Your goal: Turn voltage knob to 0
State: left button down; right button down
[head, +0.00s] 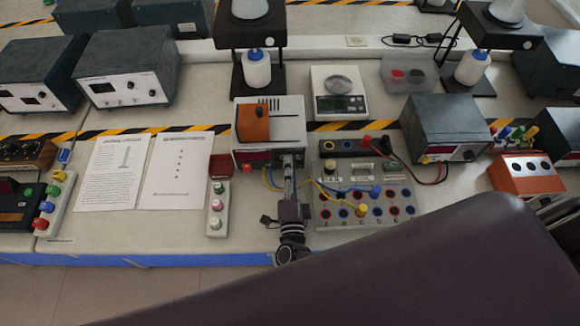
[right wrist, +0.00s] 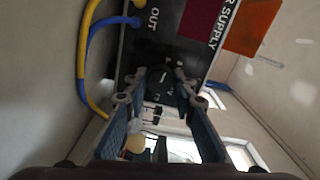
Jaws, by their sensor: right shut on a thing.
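The power supply (head: 290,112) is a light grey box with an orange block (head: 253,124) on top and a dark front panel with a red display. In the right wrist view its dark panel (right wrist: 195,60) shows the words "R SUPPLY" and "OUT". My right gripper (head: 289,164) is at the right part of that front panel. In the right wrist view its fingertips (right wrist: 157,80) close in on a dark knob on the panel. The knob is mostly hidden between the fingers, and its pointer and setting cannot be read. My left gripper is not in view.
A socket board (head: 330,215) with several coloured jacks and cables stands right of the gripper. A yellow and a blue cable (right wrist: 82,62) run from the panel beside the fingers. A strip with buttons (head: 216,222) and paper sheets (head: 115,172) lie to the left.

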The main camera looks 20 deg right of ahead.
jog(key=shift+w+r, duration=0.1)
jog(key=shift+r, duration=0.05)
jog(key=c, duration=1.6)
grip_release()
jog(key=shift+s, duration=0.2)
jog(key=v, duration=1.1)
jog(key=shift+s+a, duration=0.15)
jog(key=shift+s, duration=0.15)
